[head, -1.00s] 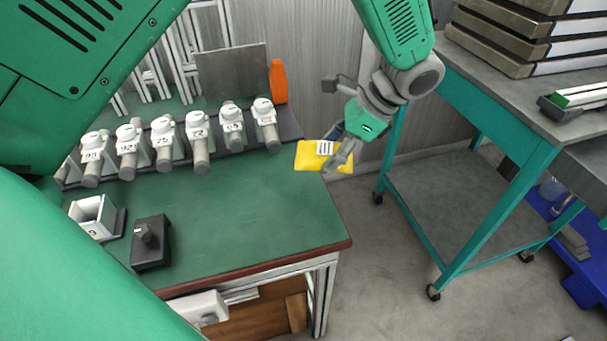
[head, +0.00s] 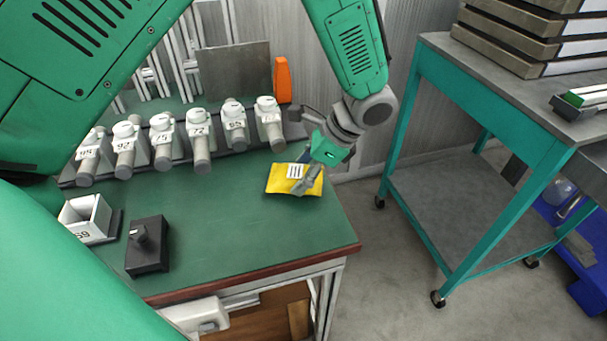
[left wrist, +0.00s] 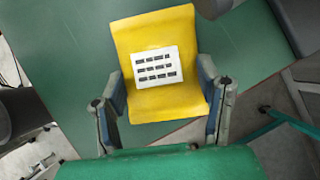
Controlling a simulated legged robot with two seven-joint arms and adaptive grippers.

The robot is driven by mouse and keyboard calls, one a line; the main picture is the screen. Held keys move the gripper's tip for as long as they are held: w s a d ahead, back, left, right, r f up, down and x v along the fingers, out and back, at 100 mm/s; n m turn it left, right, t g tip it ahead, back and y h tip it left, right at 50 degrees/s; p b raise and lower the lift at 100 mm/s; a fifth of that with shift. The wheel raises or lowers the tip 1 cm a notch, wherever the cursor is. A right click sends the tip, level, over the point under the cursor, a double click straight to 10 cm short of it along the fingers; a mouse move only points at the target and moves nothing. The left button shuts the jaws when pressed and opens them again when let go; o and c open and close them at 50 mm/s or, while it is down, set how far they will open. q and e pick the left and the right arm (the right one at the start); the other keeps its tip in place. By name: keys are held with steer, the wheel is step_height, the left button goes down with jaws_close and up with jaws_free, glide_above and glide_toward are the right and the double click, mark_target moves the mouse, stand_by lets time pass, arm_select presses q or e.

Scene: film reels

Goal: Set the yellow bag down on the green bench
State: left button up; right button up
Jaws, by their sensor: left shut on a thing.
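The yellow bag (head: 280,182) has a white label with dark marks. My left gripper (head: 304,178) is shut on it, and in the left wrist view the fingers (left wrist: 165,92) clasp the bag (left wrist: 155,103) from both sides. The bag is over the right part of the green bench (head: 240,235), near its right edge. I cannot tell whether its underside touches the bench top. The bench top also shows behind the bag in the left wrist view (left wrist: 70,70). My right gripper is not in view.
Several numbered white-and-grey devices (head: 200,150) line the bench's back, with an orange object (head: 282,80) behind. A black box with a knob (head: 147,250) and an open white bin (head: 88,217) stand at left. The bench's front middle is clear. A teal-framed cart (head: 480,150) stands right.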

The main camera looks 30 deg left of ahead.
arm_select(q)
steer(key=o, duration=1.7)
steer(key=shift+a, duration=0.1)
steer(key=shift+c, duration=0.2)
steer(key=shift+d+r, duration=0.1)
steer(key=shift+d, duration=0.2)
steer(key=p+v, duration=0.3)
steer(key=v, duration=0.9)
